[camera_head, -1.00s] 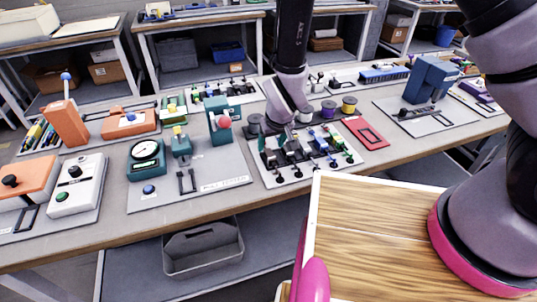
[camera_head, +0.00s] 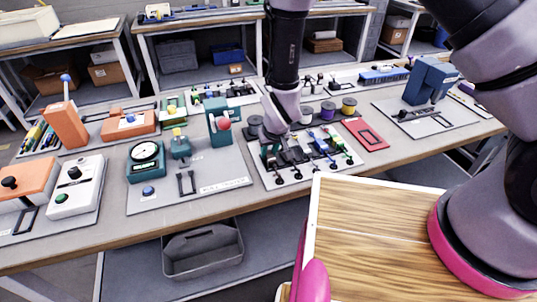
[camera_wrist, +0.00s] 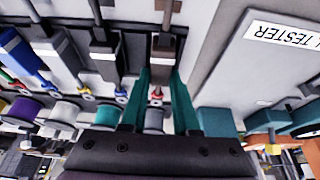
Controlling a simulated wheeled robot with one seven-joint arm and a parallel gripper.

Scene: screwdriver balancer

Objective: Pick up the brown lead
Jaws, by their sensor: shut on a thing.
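The brown lead (camera_wrist: 163,48) is a dark brownish plug body in the wrist view, with its cable end and a small red-ringed tip below it. My gripper (camera_wrist: 165,78) has its two teal fingers on either side of this lead and is shut on it. In the head view my gripper (camera_head: 270,153) is low over the left end of the lead board (camera_head: 290,180). The lead itself is mostly hidden there by my wrist and fingers. I cannot tell whether it is lifted clear of the board.
Several other leads, including blue leads (camera_head: 321,146) and green leads (camera_head: 343,156), stand close on the right. Coloured spools (camera_head: 328,111) stand behind. A red frame (camera_head: 365,134) lies right of the board.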

